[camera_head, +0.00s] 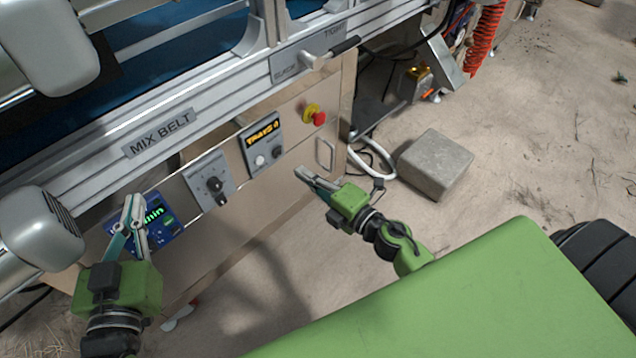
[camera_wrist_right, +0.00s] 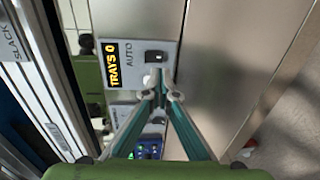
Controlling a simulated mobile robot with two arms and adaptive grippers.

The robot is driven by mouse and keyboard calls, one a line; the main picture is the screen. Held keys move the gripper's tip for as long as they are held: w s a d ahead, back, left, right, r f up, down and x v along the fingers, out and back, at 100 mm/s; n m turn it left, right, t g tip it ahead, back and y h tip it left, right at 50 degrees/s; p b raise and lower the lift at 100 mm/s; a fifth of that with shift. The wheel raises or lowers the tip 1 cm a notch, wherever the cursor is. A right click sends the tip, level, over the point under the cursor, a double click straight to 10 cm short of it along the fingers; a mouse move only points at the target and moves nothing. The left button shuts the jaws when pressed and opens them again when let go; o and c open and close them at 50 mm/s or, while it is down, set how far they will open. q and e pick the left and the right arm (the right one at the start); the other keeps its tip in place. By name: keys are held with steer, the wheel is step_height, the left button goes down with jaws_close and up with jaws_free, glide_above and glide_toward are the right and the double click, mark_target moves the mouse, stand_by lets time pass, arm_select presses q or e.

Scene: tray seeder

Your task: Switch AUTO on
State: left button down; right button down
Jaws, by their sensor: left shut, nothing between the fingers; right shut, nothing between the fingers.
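The AUTO switch is a small black rocker (camera_head: 278,151) on a grey panel (camera_head: 250,160) below a yellow "TRAYS 0" display (camera_head: 262,134). A round pale button (camera_head: 259,161) sits beside it. In the right wrist view the rocker (camera_wrist_right: 157,57) shows next to the "AUTO" label (camera_wrist_right: 129,55), ahead of the fingertips; I cannot tell its position. My right gripper (camera_head: 301,172) is shut and empty, to the right of and below the panel in the head view, apart from it; it also shows in the wrist view (camera_wrist_right: 161,95). My left gripper (camera_head: 132,204) is shut and empty, before a blue display (camera_head: 153,222).
A red emergency button (camera_head: 319,118) is right of the panel, and a dial panel (camera_head: 210,186) is left of it. A "SLACK/TIGHT" lever (camera_head: 332,52) juts out above. A metal handle (camera_head: 325,155) is close to my right gripper. A concrete block (camera_head: 435,165) stands on the sand.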

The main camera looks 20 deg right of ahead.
steer(key=v, duration=0.5)
stand_by(0.6)
